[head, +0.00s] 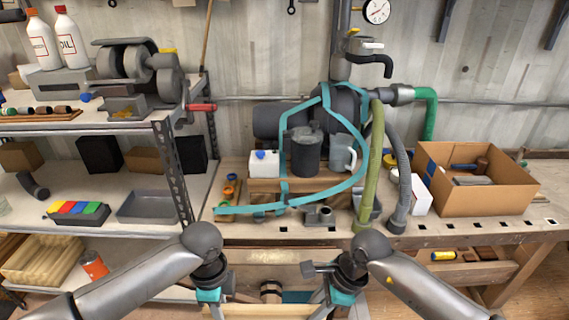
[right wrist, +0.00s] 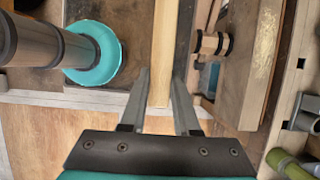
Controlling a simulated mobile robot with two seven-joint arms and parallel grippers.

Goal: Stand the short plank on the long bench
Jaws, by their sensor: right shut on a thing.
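The long bench (head: 455,229) is a wooden workbench with a row of dark slots along its front edge, crossing the head view. A pale, narrow wooden piece, likely the short plank (right wrist: 166,45), runs between the fingers of my right gripper (right wrist: 161,85), which is shut on it. In the head view a pale wooden edge (head: 262,311) shows low between my grippers, below the bench top; most is cut off by the frame. My left gripper (head: 208,297) is at the bottom left of it, its fingers not clearly visible.
A wooden vise (head: 265,256) is on the bench front. A cardboard box (head: 468,199) stands right. A metal shelf post (head: 172,170) is at left. Bench front right is mostly clear.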

